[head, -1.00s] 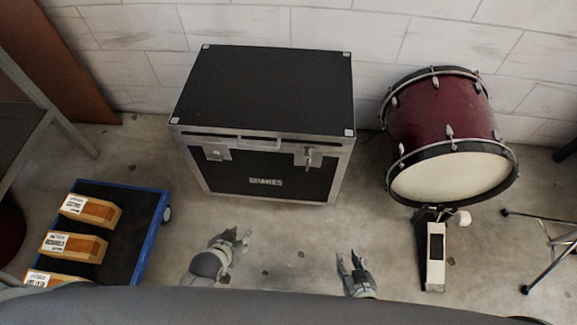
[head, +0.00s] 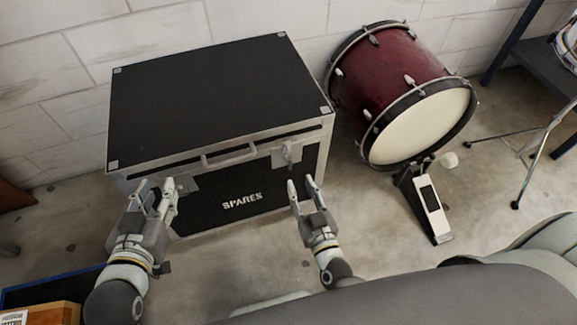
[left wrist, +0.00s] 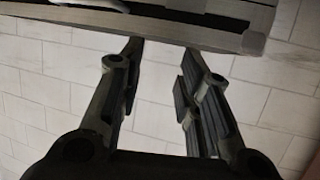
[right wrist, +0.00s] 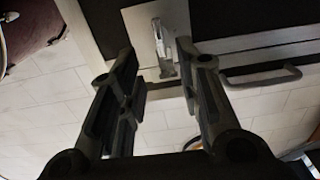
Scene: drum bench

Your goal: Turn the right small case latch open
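The black case (head: 215,95) with metal edges and "SPARES" on its front stands against the wall. Its right latch (head: 287,153) is a small metal lever on a plate at the front's upper right. The latch also shows in the right wrist view (right wrist: 162,48), just beyond the fingertips and apart from them. The left latch plate (head: 183,186) is partly hidden behind my left gripper. My right gripper (head: 301,184) is open and empty, in front of and just below the right latch. My left gripper (head: 156,190) is open and empty at the case's front left.
A carry handle (head: 228,156) sits between the latches. A red drum (head: 395,85) with a foot pedal (head: 430,208) stands right of the case. A box (head: 40,314) lies at the lower left. Floor between case and pedal is clear.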

